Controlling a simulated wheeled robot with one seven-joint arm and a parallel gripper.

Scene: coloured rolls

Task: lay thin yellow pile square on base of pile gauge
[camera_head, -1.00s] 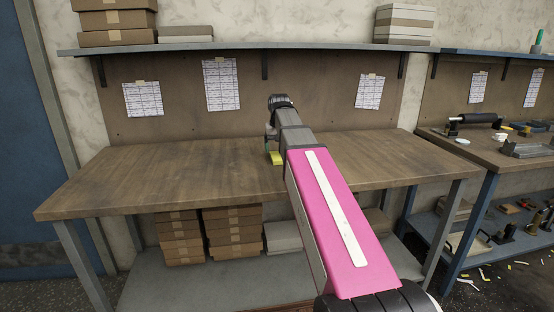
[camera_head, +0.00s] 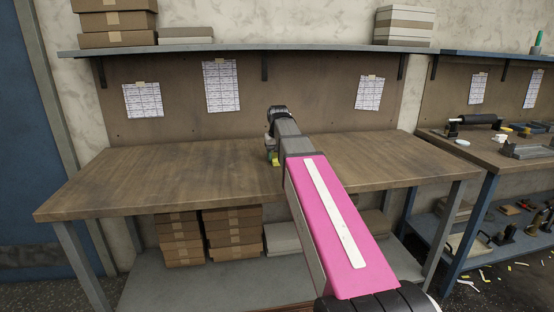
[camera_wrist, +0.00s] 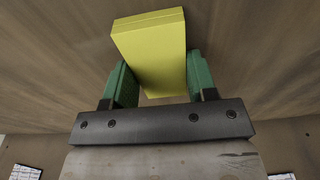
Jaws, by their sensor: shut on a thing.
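My gripper (camera_wrist: 160,78) is shut on the thin yellow pile square (camera_wrist: 150,45), with a green finger on each side of it. The yellow piece looks like a slim block with a fine line along its far edge, and it sticks out past the fingers. In the head view my gripper (camera_head: 272,152) is over the back middle of the wooden bench, mostly hidden by my arm, and only a bit of yellow (camera_head: 275,162) shows. Whether the piece touches the bench cannot be told. I cannot make out the pile gauge in either view.
The wooden bench top (camera_head: 170,175) is clear on both sides of my arm. A shelf (camera_head: 330,46) with boxes runs above it. A second bench (camera_head: 455,150) at right carries a dark roller (camera_head: 480,119), a grey tray-like fixture (camera_head: 525,151) and small items.

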